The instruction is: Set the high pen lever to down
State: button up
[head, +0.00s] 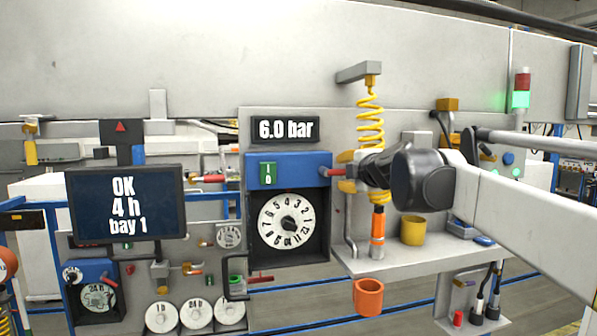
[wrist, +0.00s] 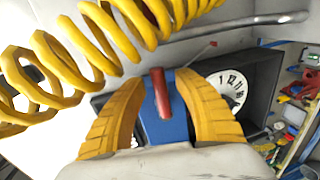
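A red lever (head: 332,172) sticks out at the right side of a blue box (head: 287,176) under the 6.0 bar display. No label names it as the high pen lever. My gripper (head: 344,172) is at this lever, right of the box. In the wrist view, the yellow fingers of my gripper (wrist: 157,76) are spread, with the red lever (wrist: 161,94) between them and gaps on both sides. The blue box (wrist: 180,128) lies behind the lever. My gripper's far side is hidden in the head view.
A yellow coiled hose (head: 370,122) hangs close to my gripper and crosses the wrist view's upper left. A numbered dial (head: 287,222) sits below the box. A shelf (head: 400,262) holds a yellow cup (head: 412,231). An orange cup (head: 367,297) is below. Another red lever (head: 209,179) is left.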

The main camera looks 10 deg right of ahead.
grip_shut()
jog(key=shift+f+m, duration=0.15)
jog(key=shift+m, duration=0.15)
jog(key=f+m+y+b, duration=0.1)
jog(key=m+b, duration=0.1)
jog(key=shift+a+f+m, duration=0.15)
jog(key=shift+f+m, duration=0.05)
jog(key=shift+m, duration=0.2)
jog(key=shift+a+f+m+y+b, duration=0.25)
jog(key=shift+f+m+b, duration=0.15)
jog(key=shift+m, duration=0.4)
jog(key=shift+a+f+m+y+b, duration=0.15)
jog(key=shift+f+m+y+b, duration=0.15)
jog(key=shift+m, duration=0.5)
grip_release()
jog(key=shift+r, duration=0.1)
